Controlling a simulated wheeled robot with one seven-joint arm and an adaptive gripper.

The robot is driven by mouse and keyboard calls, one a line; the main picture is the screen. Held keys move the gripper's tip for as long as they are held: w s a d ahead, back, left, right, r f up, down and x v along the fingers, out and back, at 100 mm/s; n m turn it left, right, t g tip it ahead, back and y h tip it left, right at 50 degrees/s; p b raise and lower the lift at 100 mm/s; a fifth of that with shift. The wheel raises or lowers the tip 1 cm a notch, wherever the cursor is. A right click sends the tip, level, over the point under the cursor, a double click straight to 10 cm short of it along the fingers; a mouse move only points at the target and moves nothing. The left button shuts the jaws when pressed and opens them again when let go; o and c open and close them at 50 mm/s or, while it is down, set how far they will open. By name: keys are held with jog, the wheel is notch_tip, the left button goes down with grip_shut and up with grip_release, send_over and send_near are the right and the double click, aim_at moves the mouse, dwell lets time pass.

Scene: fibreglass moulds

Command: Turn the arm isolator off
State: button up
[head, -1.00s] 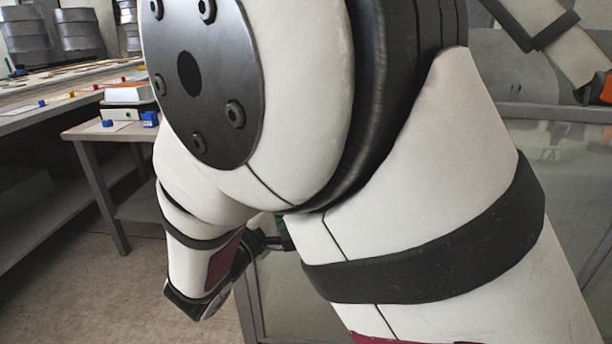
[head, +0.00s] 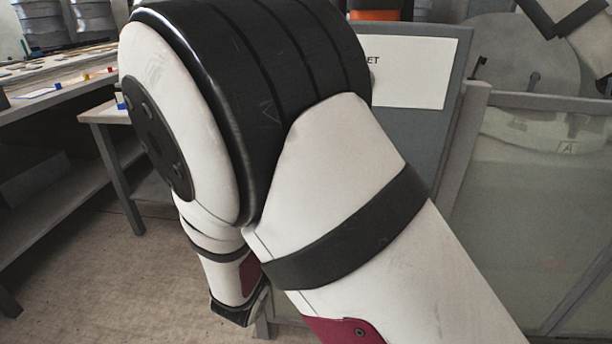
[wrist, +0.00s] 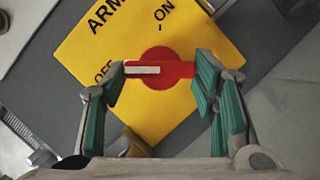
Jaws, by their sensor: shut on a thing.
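The arm isolator is a red rotary knob (wrist: 172,72) on a yellow plate (wrist: 203,38) in the wrist view. The plate is lettered "ARM", "ON" and "OFF" and appears tilted. The knob's white mark lies level and points left, towards the word "OFF"; "ON" is above the knob. My gripper (wrist: 160,78) has its green-padded fingers on either side of the knob and is shut on the knob's handle. In the head view my own arm hides the gripper and the isolator.
In the head view a grey panel with a white sign (head: 415,75) ending in "ET" stands behind my arm. A framed clear screen (head: 535,190) is at right. A workbench (head: 60,92) with small coloured items is at left. Floor at lower left is clear.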

jog(key=shift+f, duration=0.1)
dwell(0.3)
jog(key=o, duration=1.2)
jog(key=shift+c, duration=0.2)
jog(key=v, duration=1.2)
